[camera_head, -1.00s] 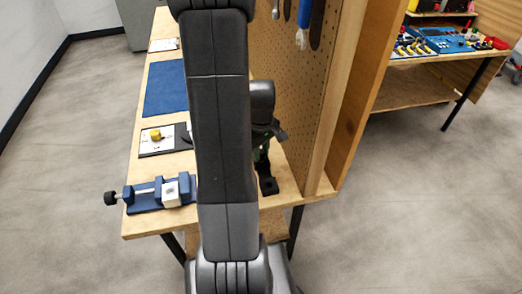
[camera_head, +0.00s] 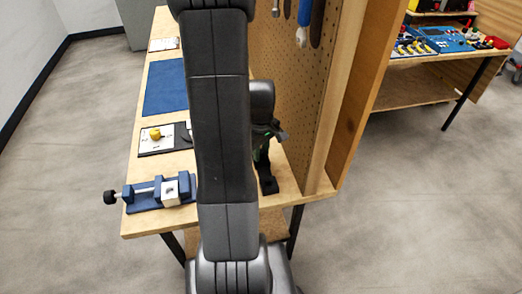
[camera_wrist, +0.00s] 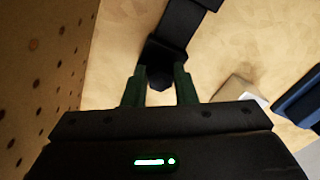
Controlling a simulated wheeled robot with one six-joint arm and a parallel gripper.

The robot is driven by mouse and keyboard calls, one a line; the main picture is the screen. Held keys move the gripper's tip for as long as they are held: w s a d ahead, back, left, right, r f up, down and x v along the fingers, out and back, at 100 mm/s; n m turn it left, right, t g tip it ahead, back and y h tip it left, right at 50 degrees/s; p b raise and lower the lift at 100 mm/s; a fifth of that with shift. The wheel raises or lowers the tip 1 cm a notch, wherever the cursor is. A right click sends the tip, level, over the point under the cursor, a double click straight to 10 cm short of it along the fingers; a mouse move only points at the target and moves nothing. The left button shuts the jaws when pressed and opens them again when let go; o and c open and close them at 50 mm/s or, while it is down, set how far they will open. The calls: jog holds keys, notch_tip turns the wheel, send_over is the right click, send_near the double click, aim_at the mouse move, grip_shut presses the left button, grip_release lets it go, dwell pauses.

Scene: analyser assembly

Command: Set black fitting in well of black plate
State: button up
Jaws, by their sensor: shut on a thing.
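My gripper (camera_wrist: 159,82) shows in the wrist view with its two green fingers closed on a small black part, the black fitting (camera_wrist: 159,76). A longer black piece (camera_wrist: 183,22) lies just beyond the fingertips; I cannot tell whether it is the black plate or joined to the fitting. In the head view my gripper is partly hidden behind my arm, low over the right side of the bench near the pegboard. A black piece (camera_head: 268,186) shows at the bench surface right below it. Whether the fitting sits in a well is not visible.
The pegboard (camera_head: 290,110) rises close to the right of my gripper. A blue vise (camera_head: 145,198) stands at the bench's front left. Behind it are a board with a yellow knob (camera_head: 155,134) and a blue mat (camera_head: 165,88). My arm hides the bench's middle.

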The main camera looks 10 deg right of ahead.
jog(key=o, duration=1.6)
jog(key=shift+r+p, duration=2.65)
jog(key=shift+r, duration=0.9)
jog(key=shift+f, duration=0.1)
jog(key=shift+f+b, duration=2.7)
jog(key=shift+f, duration=0.8)
jog(key=shift+r, duration=0.1)
